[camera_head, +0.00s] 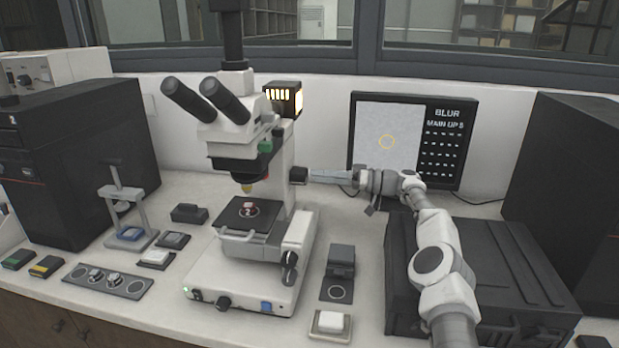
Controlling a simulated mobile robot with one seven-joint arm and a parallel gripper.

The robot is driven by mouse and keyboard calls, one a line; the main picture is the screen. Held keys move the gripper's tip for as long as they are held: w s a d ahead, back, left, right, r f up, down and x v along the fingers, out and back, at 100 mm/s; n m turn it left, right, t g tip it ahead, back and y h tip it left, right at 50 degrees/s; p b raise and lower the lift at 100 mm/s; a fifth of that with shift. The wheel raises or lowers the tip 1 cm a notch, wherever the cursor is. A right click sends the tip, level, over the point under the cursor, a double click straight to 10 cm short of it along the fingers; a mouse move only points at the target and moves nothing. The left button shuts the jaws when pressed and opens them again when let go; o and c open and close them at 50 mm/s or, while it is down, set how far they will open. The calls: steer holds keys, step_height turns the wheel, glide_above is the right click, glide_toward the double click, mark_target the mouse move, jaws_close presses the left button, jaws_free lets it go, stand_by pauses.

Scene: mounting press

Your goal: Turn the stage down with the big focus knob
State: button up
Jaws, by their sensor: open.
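My gripper (312,175) reaches in from the right, beside the microscope's column.
A monitor (385,135) reads "BLUR" and "MAIN UP 8". A dark case (490,280) stands under my arm at right. A small black block (341,260) and a white-topped box (330,324) stand right of the microscope. A press-like stand (122,210) is at left.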

steer(key=d, duration=0.2)
steer(key=shift+s+d, duration=0.25)
steer(key=shift+d, duration=0.1)
